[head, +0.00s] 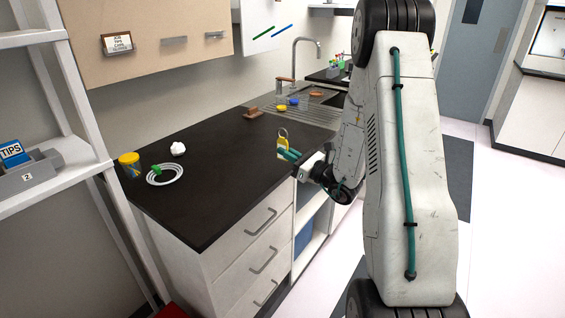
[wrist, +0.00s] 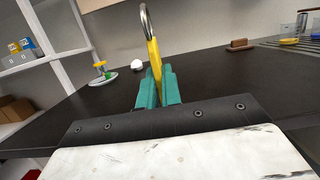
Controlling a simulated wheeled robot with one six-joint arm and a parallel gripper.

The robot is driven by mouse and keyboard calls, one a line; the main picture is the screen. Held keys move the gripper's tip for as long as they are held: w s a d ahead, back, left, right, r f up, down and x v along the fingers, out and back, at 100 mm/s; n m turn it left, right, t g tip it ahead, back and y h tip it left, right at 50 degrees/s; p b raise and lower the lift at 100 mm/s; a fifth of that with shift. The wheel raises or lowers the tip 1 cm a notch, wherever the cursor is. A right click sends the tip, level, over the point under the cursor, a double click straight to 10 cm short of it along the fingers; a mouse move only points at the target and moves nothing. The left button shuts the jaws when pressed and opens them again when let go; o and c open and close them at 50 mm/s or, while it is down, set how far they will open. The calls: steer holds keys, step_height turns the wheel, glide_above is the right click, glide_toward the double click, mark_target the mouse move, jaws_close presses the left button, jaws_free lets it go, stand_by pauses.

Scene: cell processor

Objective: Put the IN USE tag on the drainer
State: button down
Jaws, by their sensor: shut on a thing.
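My gripper (head: 288,154) is shut on a yellow tag with a metal ring (head: 283,133), held above the front edge of the dark counter. In the wrist view the yellow tag (wrist: 154,62) stands upright, edge-on, between the teal fingers (wrist: 157,88), with its ring at the top. Its lettering cannot be read. The drainer (head: 290,113) is the ribbed metal surface beside the sink, farther back on the counter. A yellow and a blue round item lie on or by it. Its edge also shows at the right of the wrist view (wrist: 290,43).
A brown wooden block (head: 253,113) sits on the counter left of the drainer. The tap (head: 305,58) rises behind the drainer. The middle counter is clear.

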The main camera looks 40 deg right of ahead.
steer(key=shift+w+a+f, duration=0.1)
steer(key=shift+w+a, duration=0.15)
steer(key=shift+w, duration=0.25)
steer(key=shift+w+f, duration=0.1)
steer(key=shift+f, duration=1.65)
steer(key=shift+f, duration=0.2)
steer(key=c, duration=1.6)
jaws_free()
